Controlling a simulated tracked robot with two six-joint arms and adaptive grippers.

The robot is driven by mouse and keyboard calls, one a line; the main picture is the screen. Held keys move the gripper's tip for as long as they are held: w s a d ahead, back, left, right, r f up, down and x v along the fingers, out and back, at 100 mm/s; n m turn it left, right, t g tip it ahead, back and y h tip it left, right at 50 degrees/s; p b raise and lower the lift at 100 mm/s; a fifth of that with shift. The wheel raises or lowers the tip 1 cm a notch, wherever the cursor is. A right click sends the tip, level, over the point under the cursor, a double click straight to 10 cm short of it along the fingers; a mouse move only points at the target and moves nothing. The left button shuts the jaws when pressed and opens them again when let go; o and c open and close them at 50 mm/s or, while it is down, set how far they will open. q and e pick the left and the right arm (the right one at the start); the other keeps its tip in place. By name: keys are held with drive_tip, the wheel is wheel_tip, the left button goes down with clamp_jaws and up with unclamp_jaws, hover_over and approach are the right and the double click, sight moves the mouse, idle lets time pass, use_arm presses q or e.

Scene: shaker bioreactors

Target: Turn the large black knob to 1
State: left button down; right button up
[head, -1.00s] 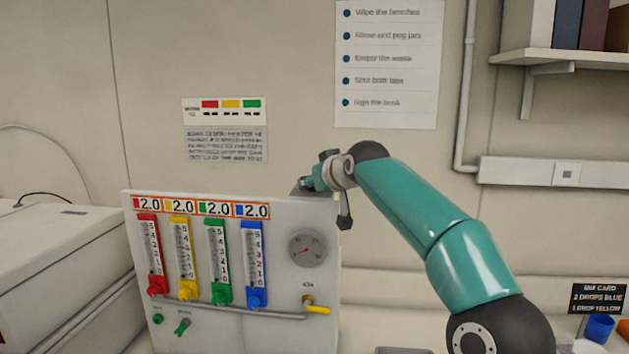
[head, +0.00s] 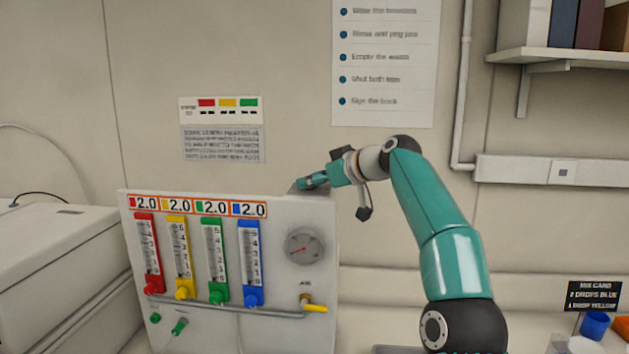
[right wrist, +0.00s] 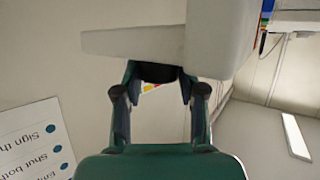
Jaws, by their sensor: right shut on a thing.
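A white panel (head: 275,275) stands on the bench in the head view. My right gripper (head: 300,185) is at its top right corner, with the fingertips partly hidden there. In the right wrist view, my right gripper (right wrist: 157,80) is shut on a dark round thing, apparently the large black knob (right wrist: 156,72), under a pale ledge beside the panel. The knob's scale and pointer cannot be read. My left gripper is not in view.
The panel bears red, yellow, green and blue flow tubes (head: 250,262), a round gauge (head: 304,246) and a yellow-handled tap (head: 314,308). A white box (head: 55,250) stands at the left. A shelf (head: 565,54) and wall conduit are at the right.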

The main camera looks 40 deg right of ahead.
drive_tip(key=shift+f, duration=0.1)
drive_tip(key=o, duration=1.1)
drive_tip(key=shift+o, duration=0.2)
drive_tip(key=v, duration=1.2)
